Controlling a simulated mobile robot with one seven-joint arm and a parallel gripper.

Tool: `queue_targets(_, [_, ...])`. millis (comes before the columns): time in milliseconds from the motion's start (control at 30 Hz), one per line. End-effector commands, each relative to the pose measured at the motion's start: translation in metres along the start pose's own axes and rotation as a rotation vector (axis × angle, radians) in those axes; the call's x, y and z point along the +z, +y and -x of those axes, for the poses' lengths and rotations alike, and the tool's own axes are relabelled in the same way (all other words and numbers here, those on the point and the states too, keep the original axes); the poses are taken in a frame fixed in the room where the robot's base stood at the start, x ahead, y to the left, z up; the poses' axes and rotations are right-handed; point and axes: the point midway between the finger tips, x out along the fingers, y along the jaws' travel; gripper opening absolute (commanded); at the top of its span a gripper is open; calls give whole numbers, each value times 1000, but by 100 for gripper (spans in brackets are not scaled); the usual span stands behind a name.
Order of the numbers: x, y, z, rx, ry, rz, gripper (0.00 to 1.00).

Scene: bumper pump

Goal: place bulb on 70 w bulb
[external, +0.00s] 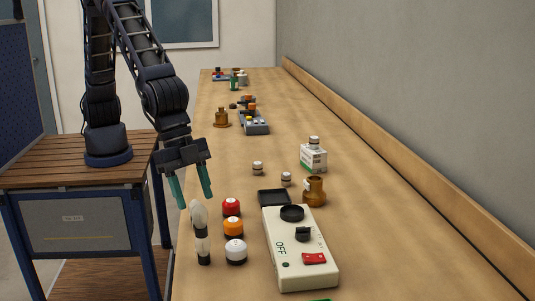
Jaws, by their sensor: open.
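My gripper (194,198) hangs fingers down over the near left edge of the table, open, with two green fingers and nothing seen between them. Two small pale bulbs with dark bands, a left one (257,168) and a right one (286,180), stand upright on the table to the right of my gripper. A similar small bulb (314,142) rests on top of a white and green box (314,159) farther right. The box's print is too small to read, so I cannot tell which item is marked 70 W.
A cream switch box (300,250), dark tray (274,198) and brass part (314,190) lie to the right.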

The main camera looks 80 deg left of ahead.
Motion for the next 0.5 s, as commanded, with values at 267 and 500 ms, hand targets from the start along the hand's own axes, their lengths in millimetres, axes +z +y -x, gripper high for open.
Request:
queue_targets(267, [0, -1, 42, 0, 0, 0, 52])
queue_targets(500, [0, 0, 53, 0, -1, 0, 52])
